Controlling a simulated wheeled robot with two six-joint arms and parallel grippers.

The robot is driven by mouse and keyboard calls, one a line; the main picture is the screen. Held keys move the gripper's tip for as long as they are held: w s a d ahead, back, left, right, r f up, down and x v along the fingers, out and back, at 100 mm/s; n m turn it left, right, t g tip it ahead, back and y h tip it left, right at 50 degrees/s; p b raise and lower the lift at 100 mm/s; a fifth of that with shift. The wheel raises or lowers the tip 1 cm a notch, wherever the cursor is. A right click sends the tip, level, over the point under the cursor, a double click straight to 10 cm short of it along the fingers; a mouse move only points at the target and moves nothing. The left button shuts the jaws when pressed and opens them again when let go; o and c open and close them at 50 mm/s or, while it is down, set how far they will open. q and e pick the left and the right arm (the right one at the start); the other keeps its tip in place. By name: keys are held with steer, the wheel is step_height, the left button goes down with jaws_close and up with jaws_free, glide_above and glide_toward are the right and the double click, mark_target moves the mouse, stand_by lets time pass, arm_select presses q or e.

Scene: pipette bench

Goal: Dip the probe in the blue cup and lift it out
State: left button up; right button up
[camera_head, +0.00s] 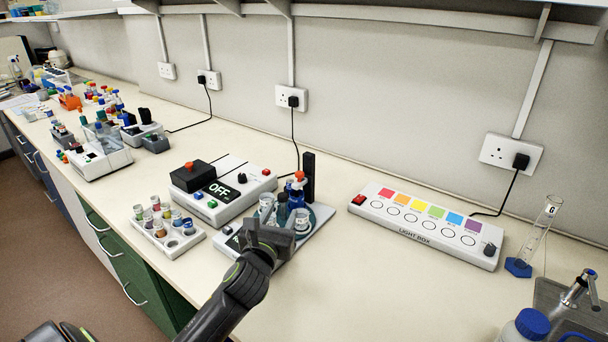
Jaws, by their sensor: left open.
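My left gripper (272,234) is open at the near edge of a round turntable (313,226) on a white-grey device. It hides part of the device and what stands on it. Dark bottles (282,206) and small cups stand on the turntable, beside a black upright post (308,176). A red-orange-topped item (298,178) with blue below it stands close to the post. I cannot tell which item is the probe. A white rack (160,240) left of the gripper holds several small cups, including one with blue (177,218).
A white box reading OFF (222,189) stands behind the rack. A light box (425,226) with coloured squares lies to the right, near a glass cylinder (536,235) on a blue base. The bench between turntable and light box is clear.

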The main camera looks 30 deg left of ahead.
arm_select(q)
steer(key=w, duration=0.1)
glide_toward(298, 176)
steer(key=w, duration=0.3)
steer(key=x, duration=0.2)
steer(key=a+x, duration=0.1)
steer(key=x, duration=0.2)
steer(key=shift+s+d+p, duration=0.1)
steer(key=shift+s+p, duration=0.05)
steer(key=shift+p, duration=0.2)
steer(key=shift+w, duration=0.55)
arm_select(e)
steer(key=shift+s+r, duration=0.2)
steer(key=shift+s, duration=0.5)
steer(key=shift+s+r, duration=0.2)
steer(key=shift+s, duration=0.5)
arm_select(q)
jaws_close()
